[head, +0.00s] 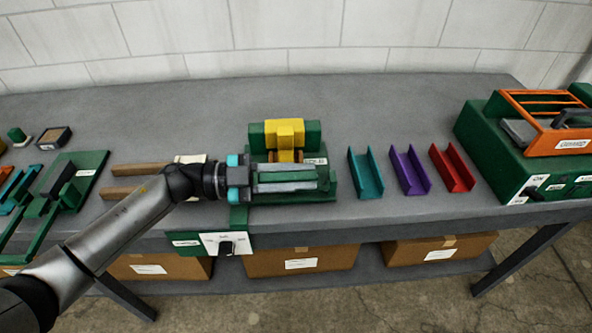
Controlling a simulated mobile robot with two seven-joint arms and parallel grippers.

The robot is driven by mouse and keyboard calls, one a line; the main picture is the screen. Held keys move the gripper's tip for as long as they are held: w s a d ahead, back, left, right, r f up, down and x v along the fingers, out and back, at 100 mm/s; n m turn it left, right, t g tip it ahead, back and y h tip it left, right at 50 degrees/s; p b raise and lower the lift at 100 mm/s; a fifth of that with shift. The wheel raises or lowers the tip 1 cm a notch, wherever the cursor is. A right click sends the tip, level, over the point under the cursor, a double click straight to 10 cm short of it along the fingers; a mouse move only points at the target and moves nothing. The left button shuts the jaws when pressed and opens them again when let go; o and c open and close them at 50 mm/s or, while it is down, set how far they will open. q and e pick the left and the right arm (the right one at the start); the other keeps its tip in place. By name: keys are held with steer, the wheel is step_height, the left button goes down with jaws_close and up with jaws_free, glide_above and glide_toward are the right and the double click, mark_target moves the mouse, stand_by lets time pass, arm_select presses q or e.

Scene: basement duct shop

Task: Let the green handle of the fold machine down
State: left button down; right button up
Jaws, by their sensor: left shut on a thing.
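The fold machine (315,193) stands in the middle of the bench, a green body with a yellow block (284,133) at its back. My left gripper (316,178) reaches in from the left, low across the front of this machine. Its grey fingers lie level and point right. They are shut on the green handle (325,178), of which only a little green shows at the fingertips. The fingers hide most of the handle, so its exact tilt cannot be told. My right gripper is not in view.
Teal (366,172), purple (411,169) and red (452,167) channels lie right of the machine. A green box with an orange frame (545,135) stands far right. Another green machine (88,172) and wooden bars (125,191) are left. A switch panel (226,243) hangs at the front edge.

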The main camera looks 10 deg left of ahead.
arm_select(q)
steer(key=s+d+f+m+b, duration=0.1)
steer(key=s+f+m+b, duration=0.2)
steer(key=f+m+b, duration=0.2)
steer(key=s+f+m+b, duration=0.3)
steer(key=f+m+b, duration=0.2)
steer(key=f, duration=0.5)
steer(key=shift+s+d+f+b, duration=0.15)
steer(key=shift+d+b, duration=0.25)
steer(key=shift+b, duration=0.3)
steer(key=shift+f, duration=0.1)
steer(key=c, duration=0.9)
jaws_free()
steer(key=shift+o, duration=0.9)
